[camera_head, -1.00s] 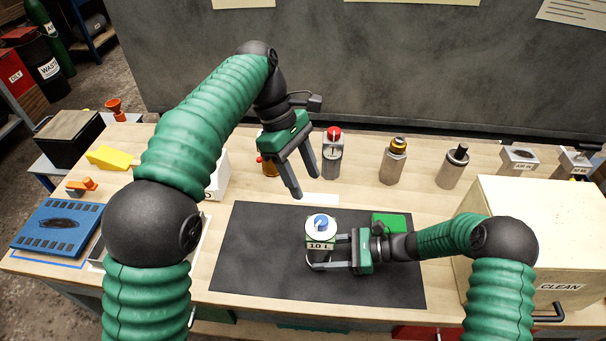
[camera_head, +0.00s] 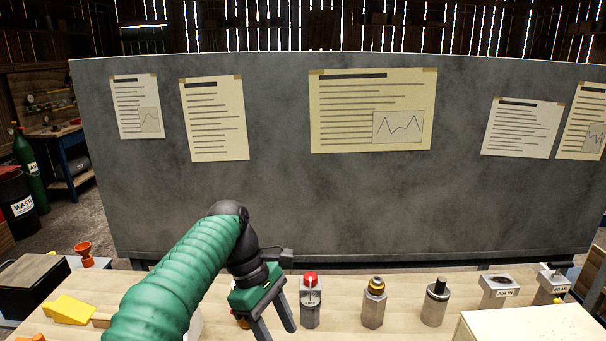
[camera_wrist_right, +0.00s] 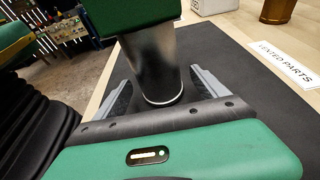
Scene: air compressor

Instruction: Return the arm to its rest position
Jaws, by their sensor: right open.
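My left gripper (camera_head: 275,322) hangs over the bench in the head view, fingers pointing down and apart, with nothing seen between them; its tips are near the lower frame edge. My right arm is outside the head view. In the right wrist view my right gripper (camera_wrist_right: 163,98) is open over the black mat (camera_wrist_right: 228,75). A silver cylinder (camera_wrist_right: 148,65) with a green part (camera_wrist_right: 125,14) above it stands between its fingers. I cannot tell whether the fingers touch it.
A red-topped fitting (camera_head: 310,303), a brass-topped fitting (camera_head: 374,304) and a black-topped fitting (camera_head: 435,304) stand in a row. An AIR IN block (camera_head: 498,290) is farther right. A pale box (camera_head: 530,325) is at bottom right. A grey board (camera_head: 270,210) closes the back.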

